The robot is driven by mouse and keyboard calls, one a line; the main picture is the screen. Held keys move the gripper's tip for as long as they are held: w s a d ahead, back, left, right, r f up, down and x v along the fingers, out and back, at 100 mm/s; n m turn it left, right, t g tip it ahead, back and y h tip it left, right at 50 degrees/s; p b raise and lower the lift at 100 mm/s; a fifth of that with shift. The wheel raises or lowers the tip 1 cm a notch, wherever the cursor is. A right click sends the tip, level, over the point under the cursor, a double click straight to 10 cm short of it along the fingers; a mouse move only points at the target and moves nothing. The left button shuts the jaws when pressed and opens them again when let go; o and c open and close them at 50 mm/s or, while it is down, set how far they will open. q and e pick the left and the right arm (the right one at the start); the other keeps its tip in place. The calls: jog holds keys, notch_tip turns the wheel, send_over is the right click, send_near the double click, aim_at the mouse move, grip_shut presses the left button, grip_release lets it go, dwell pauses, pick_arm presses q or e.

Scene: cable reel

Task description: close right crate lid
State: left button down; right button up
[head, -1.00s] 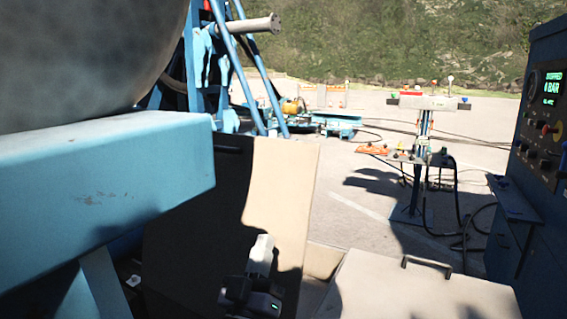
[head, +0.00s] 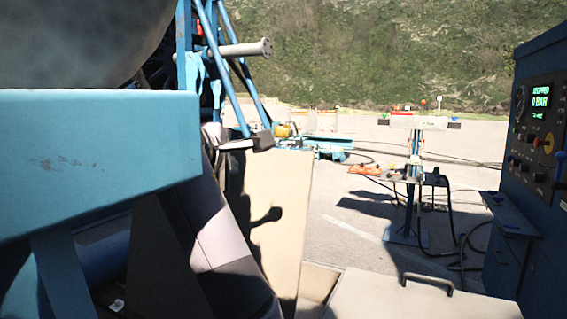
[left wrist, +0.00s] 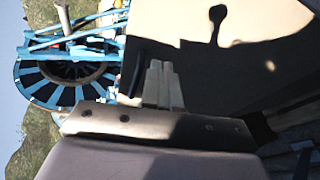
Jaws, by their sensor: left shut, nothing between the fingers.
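A beige crate lid (head: 285,215) stands upright, open, at the middle of the head view. Its pale face also shows in the left wrist view (left wrist: 245,50), with a dark handle (left wrist: 138,58) near the fingers. My left gripper (head: 255,142) is raised by the lid's top edge, with its arm in front of the lid's left part. In the left wrist view its fingers (left wrist: 162,82) are shut and empty; I cannot tell whether they touch the lid. Another beige lid (head: 390,298) with a dark handle lies flat at lower right. My right gripper is not in view.
A blue beam (head: 95,165) and a large drum (head: 80,40) crowd the left. A blue control cabinet (head: 530,170) stands at right. A stand (head: 415,170) with cables is behind the flat lid.

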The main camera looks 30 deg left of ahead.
pick_arm(q)
jog(key=d+r+m+t+h, duration=0.2)
jog(key=d+r+m+h, duration=0.2)
jog(key=d, duration=0.1)
jog(key=p, duration=0.3)
send_near(290, 158)
jog(key=x, duration=0.5)
jog(key=shift+w, duration=0.4)
jog(key=shift+w+a+f, duration=0.1)
jog(key=shift+w+f, duration=0.1)
jog(key=shift+w, duration=0.3)
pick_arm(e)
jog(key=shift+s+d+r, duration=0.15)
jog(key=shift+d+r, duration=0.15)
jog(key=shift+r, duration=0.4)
